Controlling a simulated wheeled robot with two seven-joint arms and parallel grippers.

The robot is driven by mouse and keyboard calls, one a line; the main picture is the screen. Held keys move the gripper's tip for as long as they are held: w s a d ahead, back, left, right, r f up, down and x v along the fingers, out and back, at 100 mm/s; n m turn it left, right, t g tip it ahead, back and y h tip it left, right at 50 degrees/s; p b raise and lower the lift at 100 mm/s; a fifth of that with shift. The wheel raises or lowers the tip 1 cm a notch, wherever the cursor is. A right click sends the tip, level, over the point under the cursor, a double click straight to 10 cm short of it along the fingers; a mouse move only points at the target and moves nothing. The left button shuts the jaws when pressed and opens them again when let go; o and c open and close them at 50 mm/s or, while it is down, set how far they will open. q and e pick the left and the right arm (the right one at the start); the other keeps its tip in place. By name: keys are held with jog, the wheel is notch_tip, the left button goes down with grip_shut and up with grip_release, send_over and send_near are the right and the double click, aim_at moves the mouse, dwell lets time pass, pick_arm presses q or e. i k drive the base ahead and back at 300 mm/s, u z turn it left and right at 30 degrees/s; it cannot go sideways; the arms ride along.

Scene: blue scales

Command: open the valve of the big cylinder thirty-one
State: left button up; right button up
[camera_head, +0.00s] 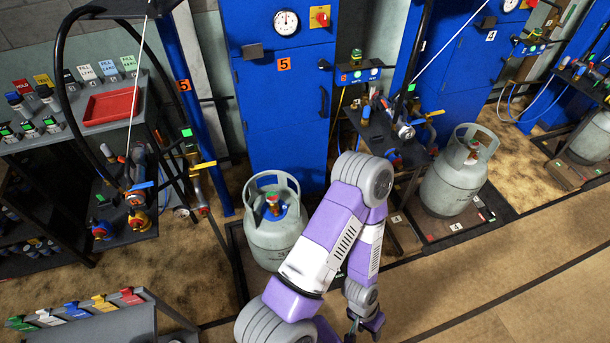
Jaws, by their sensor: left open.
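A grey gas cylinder (272,240) stands upright on a scale platform below the blue cabinet marked 5. A red-topped valve (272,203) shows inside its collar. A second, similar grey cylinder (453,182) stands on the platform by the cabinet marked 4, with a reddish valve (473,148) inside its collar. I cannot read the number thirty-one on either cylinder. My left gripper (353,333) is low at the bottom edge, right of the first cylinder and apart from both valves. It is open, and its fingertips are partly cut off. My right gripper is not in view.
Blue cabinets (283,110) stand at the back. A dark shelf (110,125) with a red tray (110,106), hoses and fittings is at the left. A rack of coloured tags (80,312) is at the bottom left. The brown floor (510,270) is clear at the lower right.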

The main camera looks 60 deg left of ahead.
aim_at(273, 197)
jog(key=i, duration=1.1)
jog(key=u, duration=4.05)
jog(key=i, duration=0.5)
jog(key=u, duration=0.1)
